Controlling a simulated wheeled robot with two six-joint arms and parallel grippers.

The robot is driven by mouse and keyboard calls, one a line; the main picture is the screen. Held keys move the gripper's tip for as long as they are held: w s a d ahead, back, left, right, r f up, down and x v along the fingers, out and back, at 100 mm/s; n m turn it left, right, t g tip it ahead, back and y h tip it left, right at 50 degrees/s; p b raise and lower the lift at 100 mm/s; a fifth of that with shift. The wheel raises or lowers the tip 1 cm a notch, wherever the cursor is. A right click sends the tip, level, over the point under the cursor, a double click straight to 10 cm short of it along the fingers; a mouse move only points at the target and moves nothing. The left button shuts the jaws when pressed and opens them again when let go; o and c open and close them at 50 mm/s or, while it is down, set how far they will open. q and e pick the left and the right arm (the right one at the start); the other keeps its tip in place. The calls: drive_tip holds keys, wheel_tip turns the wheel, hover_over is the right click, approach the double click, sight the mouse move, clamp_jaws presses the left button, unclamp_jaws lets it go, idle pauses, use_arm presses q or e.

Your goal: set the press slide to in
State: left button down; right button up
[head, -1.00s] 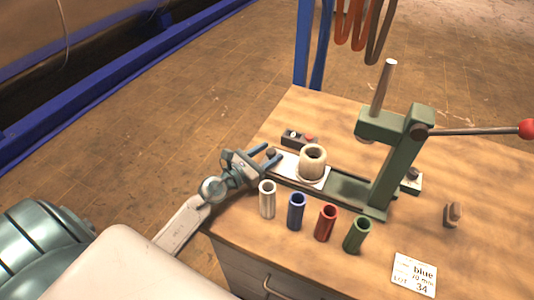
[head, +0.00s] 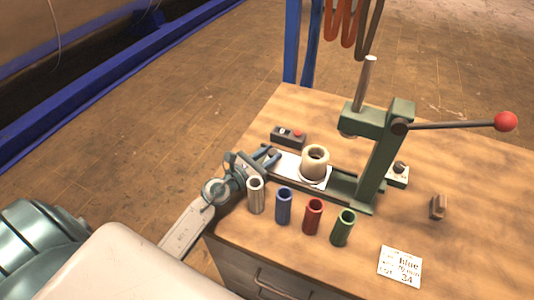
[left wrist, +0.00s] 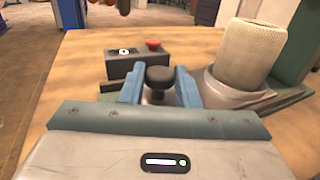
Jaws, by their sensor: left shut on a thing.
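The green press (head: 378,165) stands on the wooden bench. Its slide (head: 285,163), a pale plate on a green rail, carries a cream cup-like fixture (head: 315,165), upright and left of the press ram (head: 350,136). The fixture also shows in the left wrist view (left wrist: 248,55). My left gripper (head: 272,156) is at the slide's outer end, with its blue fingers (left wrist: 160,85) on either side of the slide's black knob (left wrist: 160,76), shut on it. My right gripper is not in view.
White (head: 256,196), blue (head: 284,206), red (head: 313,217) and green (head: 343,228) tubes stand close in front of the rail. A button box (head: 288,137) sits behind it. The press lever (head: 455,125) reaches right. A label card (head: 400,267) lies at the front.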

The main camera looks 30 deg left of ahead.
use_arm(q)
drive_tip(key=c, duration=1.4)
unclamp_jaws()
drive_tip(key=shift+a, duration=0.25)
drive_tip(key=shift+o, duration=1.4)
drive_tip(key=shift+a, duration=0.15)
drive_tip(key=shift+d, duration=0.2)
drive_tip(key=shift+s, duration=0.2)
drive_tip(key=b+v, duration=0.3)
drive_tip(key=v, duration=0.6)
drive_tip(key=shift+s+a+f, duration=0.1)
drive_tip(key=shift+a+f, duration=0.05)
drive_tip(key=shift+a, duration=0.05)
drive_tip(key=shift+s+a, duration=0.15)
drive_tip(key=shift+s, duration=0.4)
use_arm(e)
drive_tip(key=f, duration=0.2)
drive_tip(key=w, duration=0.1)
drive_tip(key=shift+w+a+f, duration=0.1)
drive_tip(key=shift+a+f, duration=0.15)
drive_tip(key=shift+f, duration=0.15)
